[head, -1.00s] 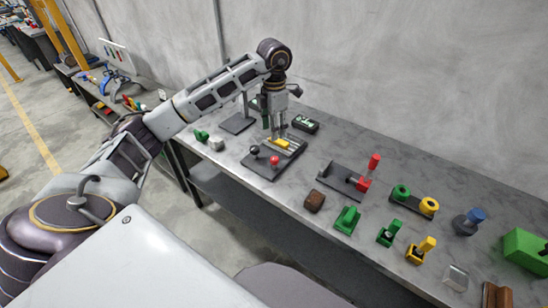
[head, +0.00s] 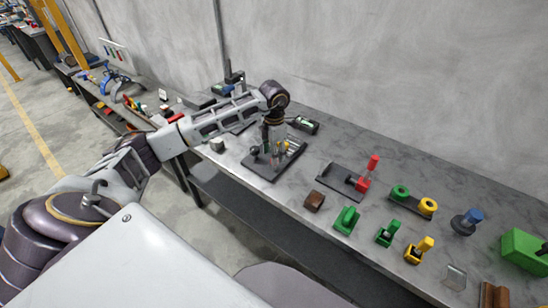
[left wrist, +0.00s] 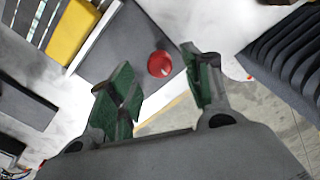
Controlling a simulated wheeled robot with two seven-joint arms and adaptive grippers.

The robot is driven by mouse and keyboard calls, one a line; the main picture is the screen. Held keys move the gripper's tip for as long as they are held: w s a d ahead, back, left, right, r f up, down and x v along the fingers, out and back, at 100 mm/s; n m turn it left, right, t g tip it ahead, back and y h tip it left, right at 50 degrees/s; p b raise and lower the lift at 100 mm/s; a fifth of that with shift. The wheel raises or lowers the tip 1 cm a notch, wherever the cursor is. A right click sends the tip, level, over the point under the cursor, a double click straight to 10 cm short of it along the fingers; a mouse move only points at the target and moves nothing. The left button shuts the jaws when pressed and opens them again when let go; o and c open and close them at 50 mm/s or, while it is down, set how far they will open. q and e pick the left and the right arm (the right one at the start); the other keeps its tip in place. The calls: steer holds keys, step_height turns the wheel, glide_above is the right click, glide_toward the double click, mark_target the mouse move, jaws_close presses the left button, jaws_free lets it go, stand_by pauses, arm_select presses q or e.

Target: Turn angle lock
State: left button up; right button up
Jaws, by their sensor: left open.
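A dark fixture (head: 262,172) lies on the bench in the head view. In the left wrist view its dark plate (left wrist: 122,45) carries a yellow block (left wrist: 73,30) at the upper left and a round red knob (left wrist: 160,64). I cannot tell which part is the angle lock. My left gripper (head: 272,152) points down over the fixture and hides most of it in the head view. In the left wrist view the gripper (left wrist: 157,76) is open, its green-padded fingers apart, with the red knob showing between the fingertips. I cannot tell whether they touch it. My right gripper is not in view.
A grey fixture with a red handle (head: 373,163) stands to the right on the bench. A wall runs behind the bench.

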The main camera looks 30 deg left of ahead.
arm_select(q)
step_height(320, 180, down, 2)
steer(key=shift+f, duration=0.4)
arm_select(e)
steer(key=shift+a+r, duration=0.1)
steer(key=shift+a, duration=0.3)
arm_select(q)
steer(key=c, duration=1)
steer(key=shift+c, duration=0.2)
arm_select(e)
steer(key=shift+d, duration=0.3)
